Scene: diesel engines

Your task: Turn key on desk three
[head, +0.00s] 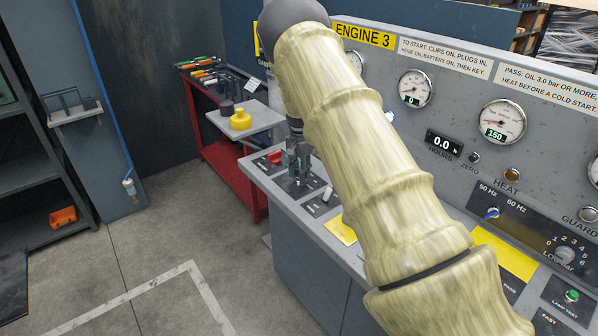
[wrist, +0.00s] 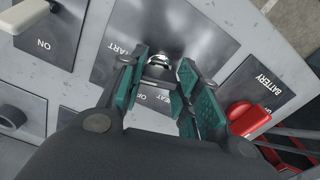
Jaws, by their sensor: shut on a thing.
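The Engine 3 desk (head: 320,265) stands at the right in the head view, with its yellow name label (head: 362,35). My gripper (head: 297,172) is down at the far left end of its sloping panel. In the wrist view my gripper (wrist: 160,82) has its teal-padded fingers around the key switch, on a dark plate marked START and HEAT. The silver top of the key switch (wrist: 160,62) shows just beyond the fingertips. The gripper is shut on the key, which the fingers mostly hide. The key's turn position cannot be read.
A red battery switch (wrist: 248,118) sits close beside the fingers. A white lever (wrist: 22,16) is on the ON plate at the other side. A red tool cart (head: 225,170) and a shelf with a yellow container (head: 240,119) stand behind the desk.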

